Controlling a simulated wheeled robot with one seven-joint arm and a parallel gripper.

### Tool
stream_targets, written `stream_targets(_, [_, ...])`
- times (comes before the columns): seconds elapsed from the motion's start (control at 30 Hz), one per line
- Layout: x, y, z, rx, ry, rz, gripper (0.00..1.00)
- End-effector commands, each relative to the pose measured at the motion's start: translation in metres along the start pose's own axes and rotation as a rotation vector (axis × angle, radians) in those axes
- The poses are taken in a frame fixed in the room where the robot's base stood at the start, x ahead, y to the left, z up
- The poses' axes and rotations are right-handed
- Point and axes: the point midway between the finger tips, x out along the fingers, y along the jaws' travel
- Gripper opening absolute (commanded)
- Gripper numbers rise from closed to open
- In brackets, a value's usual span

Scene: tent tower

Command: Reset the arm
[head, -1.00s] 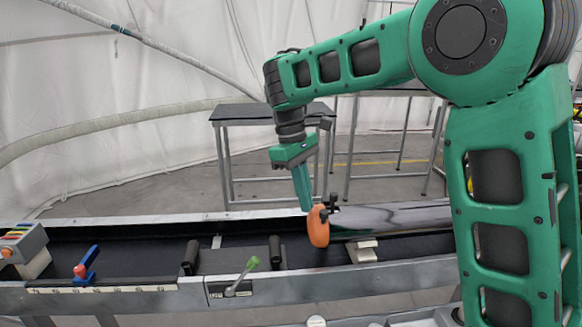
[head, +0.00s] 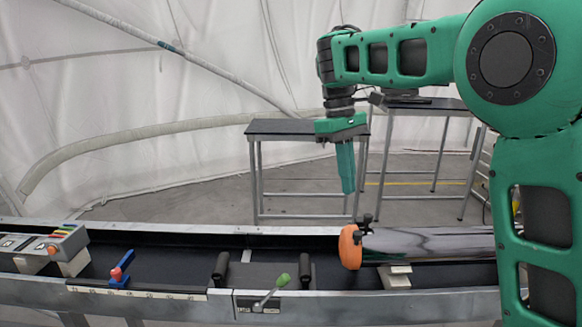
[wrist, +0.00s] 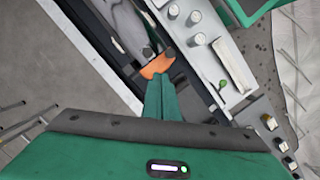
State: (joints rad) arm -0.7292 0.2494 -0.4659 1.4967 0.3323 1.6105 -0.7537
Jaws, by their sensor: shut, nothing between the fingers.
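My green gripper (head: 348,190) points down above the long bench. Its fingers are together and hold nothing. In the head view its tips are above the orange end piece (head: 350,247) of a grey tube (head: 440,243) lying along the bench; there is a visible gap between them. The wrist view shows the closed fingers (wrist: 160,85) with their tips against the orange piece (wrist: 157,66) in the picture, and the tube (wrist: 122,25) beyond; I cannot judge the gap there.
The bench trough (head: 180,255) runs across the front. It carries a lever with a green knob (head: 272,291), black rollers (head: 305,271), a blue and red handle (head: 121,271) and a control box (head: 50,243). A table (head: 282,128) stands behind. Air above the bench's left is clear.

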Motion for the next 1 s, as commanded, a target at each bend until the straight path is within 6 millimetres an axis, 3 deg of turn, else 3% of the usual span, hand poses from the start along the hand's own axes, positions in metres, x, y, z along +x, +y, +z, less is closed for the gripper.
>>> stream_targets(0.1, [0.018,0.031,0.046,0.131,0.018,-0.029,0.0])
stream_targets(0.2, [0.036,0.049,0.084,0.241,0.032,-0.048,0.0])
stream_targets(0.43, [0.079,0.068,0.17,0.486,0.067,-0.081,0.0])
stream_targets(0.67, [0.128,0.06,0.247,0.729,0.104,-0.112,0.0])
stream_targets(0.8, [0.16,0.045,0.288,0.878,0.127,-0.127,0.0])
stream_targets(1.0, [0.205,0.013,0.333,1.079,0.158,-0.145,0.0])
